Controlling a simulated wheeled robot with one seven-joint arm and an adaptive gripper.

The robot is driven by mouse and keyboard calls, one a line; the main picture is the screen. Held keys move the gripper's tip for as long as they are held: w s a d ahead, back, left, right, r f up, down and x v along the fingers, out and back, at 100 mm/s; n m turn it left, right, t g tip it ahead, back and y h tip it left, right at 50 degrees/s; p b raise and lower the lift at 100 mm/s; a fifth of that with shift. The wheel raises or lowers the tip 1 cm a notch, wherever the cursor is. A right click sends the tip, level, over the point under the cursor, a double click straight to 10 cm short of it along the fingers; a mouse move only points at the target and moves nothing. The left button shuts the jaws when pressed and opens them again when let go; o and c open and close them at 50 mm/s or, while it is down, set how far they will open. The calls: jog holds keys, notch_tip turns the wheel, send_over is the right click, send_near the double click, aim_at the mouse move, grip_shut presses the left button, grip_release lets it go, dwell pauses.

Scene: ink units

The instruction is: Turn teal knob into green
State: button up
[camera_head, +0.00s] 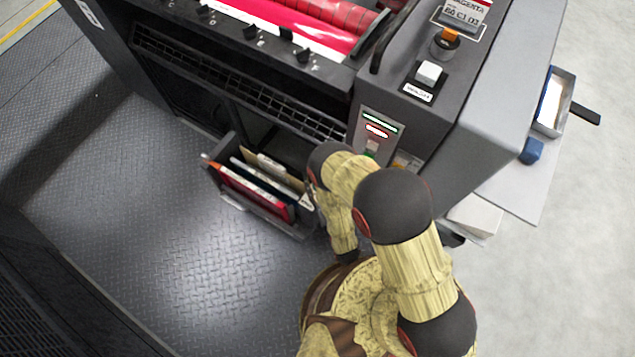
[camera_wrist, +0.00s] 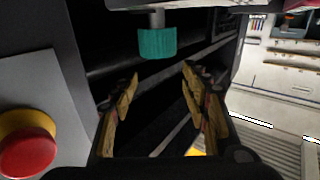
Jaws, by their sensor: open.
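The teal knob (camera_wrist: 157,43) shows in the wrist view at upper middle. It is a ribbed cap on a short grey shaft, just beyond the fingertips and in line with the gap between them. My gripper (camera_wrist: 158,82) is open, with one tan finger on each side and nothing between them. In the head view the knob and the gripper are hidden behind my arm and the machine. A panel on the machine front has a green light strip (camera_head: 380,121) and a red light strip (camera_head: 376,130); what the green refers to I cannot tell.
A red and yellow stop button (camera_wrist: 27,145) sits on a grey plate at left in the wrist view. An open drawer (camera_head: 262,222) with upright folders juts from the machine (camera_head: 480,120) beside my arm. The dark diamond-plate floor (camera_head: 130,220) at left is clear.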

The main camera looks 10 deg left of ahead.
jog(key=shift+r, duration=3)
